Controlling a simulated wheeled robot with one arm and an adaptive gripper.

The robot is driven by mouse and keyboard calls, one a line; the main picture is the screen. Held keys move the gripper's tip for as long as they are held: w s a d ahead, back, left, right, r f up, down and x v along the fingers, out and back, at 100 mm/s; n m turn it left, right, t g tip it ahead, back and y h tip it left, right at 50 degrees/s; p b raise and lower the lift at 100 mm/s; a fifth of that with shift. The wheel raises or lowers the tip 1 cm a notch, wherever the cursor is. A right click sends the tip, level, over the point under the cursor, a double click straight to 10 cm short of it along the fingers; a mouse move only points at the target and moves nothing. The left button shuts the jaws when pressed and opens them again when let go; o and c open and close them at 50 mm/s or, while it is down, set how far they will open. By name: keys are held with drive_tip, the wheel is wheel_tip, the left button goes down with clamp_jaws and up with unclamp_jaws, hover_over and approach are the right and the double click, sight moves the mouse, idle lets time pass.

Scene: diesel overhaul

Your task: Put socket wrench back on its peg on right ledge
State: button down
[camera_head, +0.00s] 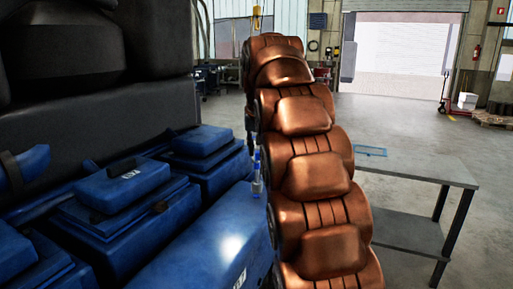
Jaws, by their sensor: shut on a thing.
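My gripper (250,138) shows only as a narrow dark part at the left edge of my copper-coloured arm, which hides most of it. The gripper appears shut on this tool; the fingers themselves are hard to make out. The wrench is in front of the right side of the blue engine, close to its long blue ledge (215,232). I cannot tell whether it touches the ledge. I cannot make out a peg.
The blue engine covers (125,185) and a large black engine part (95,120) fill the left. A grey metal table (430,171) with a blue-outlined rectangle (370,151) stands right of my arm. Open floor lies beyond it. A hook (256,17) hangs behind.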

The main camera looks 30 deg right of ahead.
drive_tip(key=shift+f, duration=0.2)
drive_tip(key=shift+f+b, duration=0.7)
drive_tip(key=shift+f, duration=0.15)
drive_tip(key=shift+c, duration=2.1)
unclamp_jaws()
drive_tip(key=shift+r, duration=0.15)
drive_tip(key=shift+r+p, duration=3)
drive_tip(key=shift+r, duration=1.4)
